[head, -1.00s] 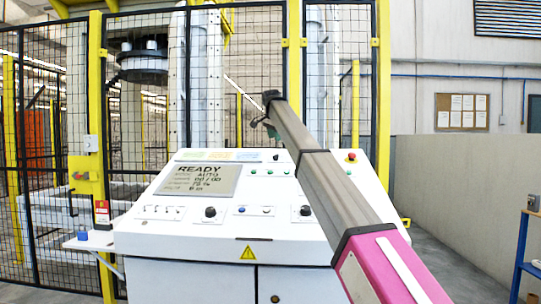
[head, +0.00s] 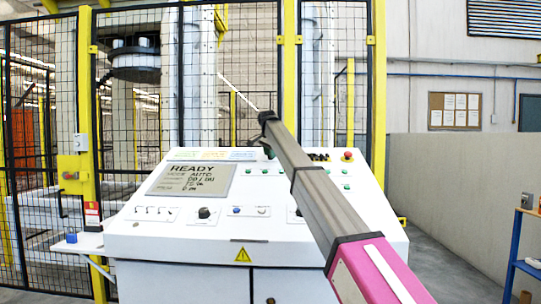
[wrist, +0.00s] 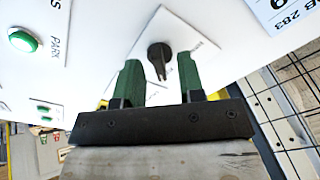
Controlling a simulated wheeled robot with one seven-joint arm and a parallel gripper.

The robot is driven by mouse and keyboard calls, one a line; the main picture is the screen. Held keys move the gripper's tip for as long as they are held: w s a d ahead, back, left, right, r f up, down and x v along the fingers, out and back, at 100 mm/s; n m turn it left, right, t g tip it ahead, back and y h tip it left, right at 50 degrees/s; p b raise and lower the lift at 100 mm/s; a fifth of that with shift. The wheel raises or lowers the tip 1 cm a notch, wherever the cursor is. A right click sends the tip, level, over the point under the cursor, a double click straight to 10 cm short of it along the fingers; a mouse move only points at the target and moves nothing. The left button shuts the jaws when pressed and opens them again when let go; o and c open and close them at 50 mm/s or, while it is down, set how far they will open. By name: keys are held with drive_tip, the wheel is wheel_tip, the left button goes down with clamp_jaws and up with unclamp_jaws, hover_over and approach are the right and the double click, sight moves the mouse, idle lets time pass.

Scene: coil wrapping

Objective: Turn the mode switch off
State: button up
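A black rotary switch (wrist: 158,58) on a white square plate shows in the wrist view, its pointer bar toward my gripper; its label is not readable. My gripper (wrist: 160,78) has two green fingers spread apart, one on each side of the switch in the picture, with nothing held. Contact with the switch cannot be told. In the head view my gripper (head: 268,150) is at the top edge of the white control panel (head: 140,228), mostly hidden behind my arm. The panel screen (head: 192,180) reads READY and AUTO.
A green button marked PARK (wrist: 23,40) is left of the switch in the wrist view. A red button (head: 347,156) sits at the panel's upper right. Another black knob (head: 204,213) is on the lower panel. A yellow-framed mesh fence (head: 240,70) stands behind.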

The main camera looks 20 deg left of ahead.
drive_tip(key=shift+w+f, duration=0.15)
drive_tip(key=shift+f, duration=0.15)
clamp_jaws()
drive_tip(key=shift+n, duration=0.3)
drive_tip(key=n, duration=0.3)
drive_tip(key=shift+n, duration=0.4)
drive_tip(key=shift+n+y, duration=0.4)
drive_tip(key=shift+n, duration=1.8)
